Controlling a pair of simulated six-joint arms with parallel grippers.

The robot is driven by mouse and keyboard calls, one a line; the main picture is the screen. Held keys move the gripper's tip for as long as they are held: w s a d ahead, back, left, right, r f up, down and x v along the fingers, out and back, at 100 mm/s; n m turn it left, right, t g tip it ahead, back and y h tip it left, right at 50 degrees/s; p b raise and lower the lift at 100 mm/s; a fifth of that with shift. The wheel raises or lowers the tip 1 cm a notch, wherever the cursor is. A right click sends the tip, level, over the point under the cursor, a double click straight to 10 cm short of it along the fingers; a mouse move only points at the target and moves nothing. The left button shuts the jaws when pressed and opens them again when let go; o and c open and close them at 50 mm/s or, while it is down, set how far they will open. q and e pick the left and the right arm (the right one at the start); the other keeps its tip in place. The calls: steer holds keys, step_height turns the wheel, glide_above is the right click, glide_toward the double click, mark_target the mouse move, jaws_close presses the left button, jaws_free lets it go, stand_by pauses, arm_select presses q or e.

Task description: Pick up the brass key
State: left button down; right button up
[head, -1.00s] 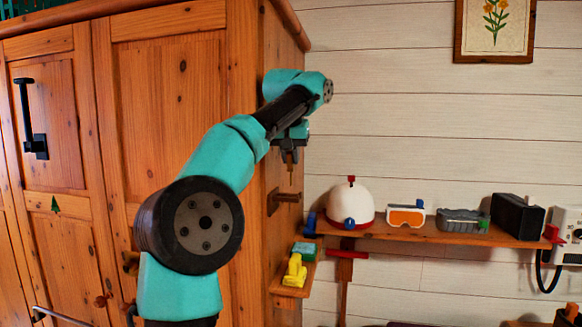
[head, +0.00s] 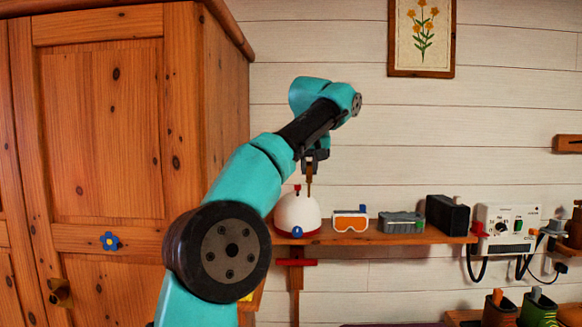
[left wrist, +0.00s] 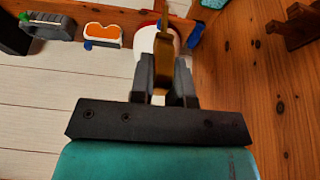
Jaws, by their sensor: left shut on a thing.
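The brass key (head: 309,188) hangs down from the jaws of my left gripper (head: 312,162) in the head view. It is in the air, against the white plank wall and just above the white-and-red helmet in the picture. In the left wrist view my left gripper (left wrist: 166,85) is shut on the brass key (left wrist: 162,55), which sticks out between the fingers. The part between the fingers is partly hidden. My right gripper is not in view.
A wooden wall shelf (head: 400,238) carries the helmet (head: 297,214), orange goggles (head: 350,221), a grey case (head: 401,222) and a black box (head: 447,214). The wooden wardrobe (head: 228,110) stands at left. In the left wrist view a wooden peg (left wrist: 294,27) juts from its side.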

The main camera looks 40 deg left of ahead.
arm_select(q)
steer(key=shift+w+d, duration=0.1)
steer(key=shift+d, duration=0.1)
steer(key=shift+w+f, duration=0.1)
stand_by(0.4)
steer(key=w+d+f+m, duration=0.15)
steer(key=w+f, duration=0.25)
steer(key=f, duration=0.4)
steer(key=w+d+f+m+h, duration=0.1)
steer(key=w+d+f, duration=0.15)
steer(key=f, duration=0.65)
steer(key=w+d+f+m, duration=0.2)
steer(key=w+f, duration=0.3)
steer(key=f, duration=0.3)
steer(key=s+d+f+m+h, duration=0.1)
steer(key=s+d+f, duration=0.3)
steer(key=f, duration=0.4)
steer(key=s+d+f+m+h, duration=0.1)
steer(key=s+d+f, duration=0.3)
steer(key=f, duration=0.5)
steer(key=s+d+f+m+h, duration=0.1)
steer(key=s+d+f+m, duration=0.2)
steer(key=f, duration=0.6)
steer(key=shift+s+d+f+m+t, duration=0.25)
steer(key=shift+s+d+m+t, duration=0.1)
steer(key=shift+s+d, duration=0.2)
steer(key=shift+a, duration=0.1)
